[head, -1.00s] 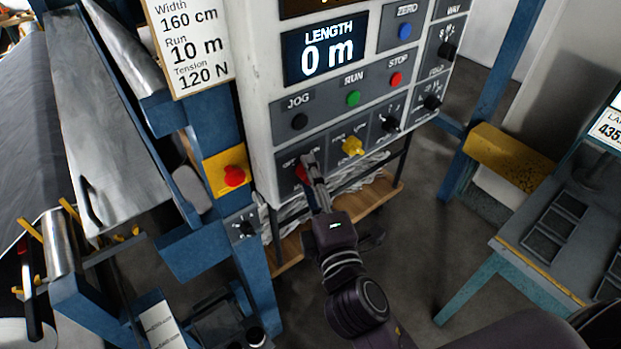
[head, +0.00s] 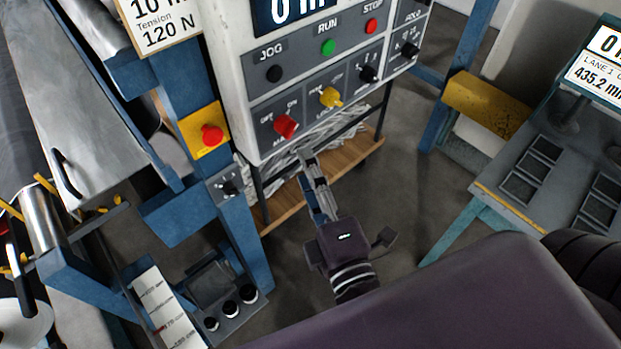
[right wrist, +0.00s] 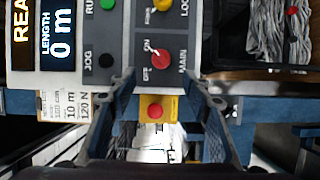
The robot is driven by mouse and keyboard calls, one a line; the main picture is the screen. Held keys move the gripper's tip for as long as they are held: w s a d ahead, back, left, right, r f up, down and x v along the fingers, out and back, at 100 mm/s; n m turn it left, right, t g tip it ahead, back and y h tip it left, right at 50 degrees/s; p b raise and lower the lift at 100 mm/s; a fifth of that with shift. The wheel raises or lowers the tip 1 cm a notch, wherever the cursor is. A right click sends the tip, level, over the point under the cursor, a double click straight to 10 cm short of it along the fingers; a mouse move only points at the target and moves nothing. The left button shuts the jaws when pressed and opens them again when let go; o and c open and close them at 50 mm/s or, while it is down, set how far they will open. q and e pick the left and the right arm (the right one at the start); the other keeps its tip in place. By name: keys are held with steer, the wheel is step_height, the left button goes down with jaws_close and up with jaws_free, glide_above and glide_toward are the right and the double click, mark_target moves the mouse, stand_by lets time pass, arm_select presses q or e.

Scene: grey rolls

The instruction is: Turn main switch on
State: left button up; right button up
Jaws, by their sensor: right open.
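The main switch is a red knob (head: 286,126) at the lower left of the white control panel (head: 224,73), between OFF and ON labels. In the right wrist view the knob (right wrist: 160,59) is ahead, and its white mark appears to point toward ON. My right gripper (head: 308,157) is below and to the right of the knob, apart from it. Its fingers (right wrist: 158,84) are open with nothing between them. My left gripper is not in view.
A yellow knob (head: 330,97), a green RUN button (head: 327,47) and a black JOG button (head: 274,73) are close by. A red emergency button (head: 212,135) is on the blue post at the left. A wooden shelf (head: 345,156) is below the panel.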

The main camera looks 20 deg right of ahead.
steer(key=shift+s+a, duration=0.1)
steer(key=shift+s, duration=0.6)
steer(key=shift+f, duration=0.15)
